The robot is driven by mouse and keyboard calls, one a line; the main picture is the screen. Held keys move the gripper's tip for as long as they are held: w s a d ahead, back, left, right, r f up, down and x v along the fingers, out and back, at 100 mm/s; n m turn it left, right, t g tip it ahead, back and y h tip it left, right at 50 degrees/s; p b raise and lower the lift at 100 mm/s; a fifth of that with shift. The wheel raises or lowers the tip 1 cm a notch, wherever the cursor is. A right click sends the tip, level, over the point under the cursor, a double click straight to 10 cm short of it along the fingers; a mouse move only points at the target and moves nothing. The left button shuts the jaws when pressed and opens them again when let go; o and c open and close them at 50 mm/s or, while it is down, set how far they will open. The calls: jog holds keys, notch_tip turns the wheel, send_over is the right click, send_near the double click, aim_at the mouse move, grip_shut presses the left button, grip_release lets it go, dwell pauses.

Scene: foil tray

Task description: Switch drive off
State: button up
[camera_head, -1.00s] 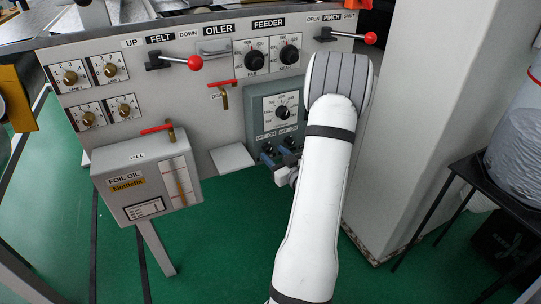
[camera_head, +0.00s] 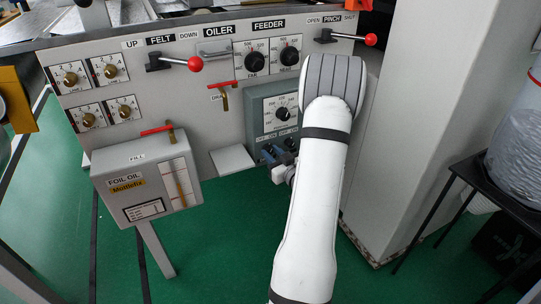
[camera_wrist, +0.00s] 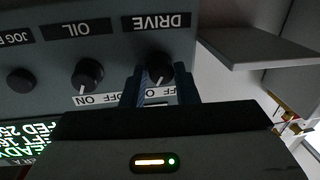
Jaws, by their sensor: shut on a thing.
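The black DRIVE knob (camera_wrist: 158,68) shows in the wrist view under its upside-down DRIVE label (camera_wrist: 162,22). My gripper (camera_wrist: 157,86) has its blue fingers on either side of this knob and is shut on it. A white pointer mark shows on the knob, toward the ON/OFF labels. The fingers partly hide those labels, so the exact setting is hard to read. In the head view my gripper (camera_head: 281,158) is at the lower front of the blue-grey control box (camera_head: 258,105). The DRIVE knob cannot be made out there.
The OIL knob (camera_wrist: 89,74) sits beside the DRIVE knob, with another knob (camera_wrist: 20,80) further left. A grey plate (camera_wrist: 262,50) juts out at right in the wrist view. The foil oil box (camera_head: 150,182) stands left, and a pale column (camera_head: 405,130) stands right of my arm.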

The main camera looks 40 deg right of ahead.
jog(key=shift+a, duration=0.25)
jog(key=shift+d+b, duration=0.1)
jog(key=shift+b, duration=0.2)
jog(key=shift+n, duration=0.4)
jog(key=n+b, duration=0.1)
jog(key=b, duration=0.1)
jog(key=shift+f+n+b, duration=0.1)
jog(key=shift+n+b, duration=0.3)
jog(key=n+b, duration=0.3)
jog(key=b, duration=0.1)
jog(key=shift+g, duration=0.3)
jog(key=n+b, duration=0.4)
jog(key=b, duration=0.1)
jog(key=shift+w+r+n+g+h, duration=0.1)
jog(key=shift+r+n+g+h, duration=0.1)
jog(key=shift+n+g+h, duration=0.15)
jog(key=shift+r+n+b, duration=0.1)
jog(key=shift+n+b, duration=0.35)
jog(key=shift+b, duration=0.4)
jog(key=shift+r, duration=0.1)
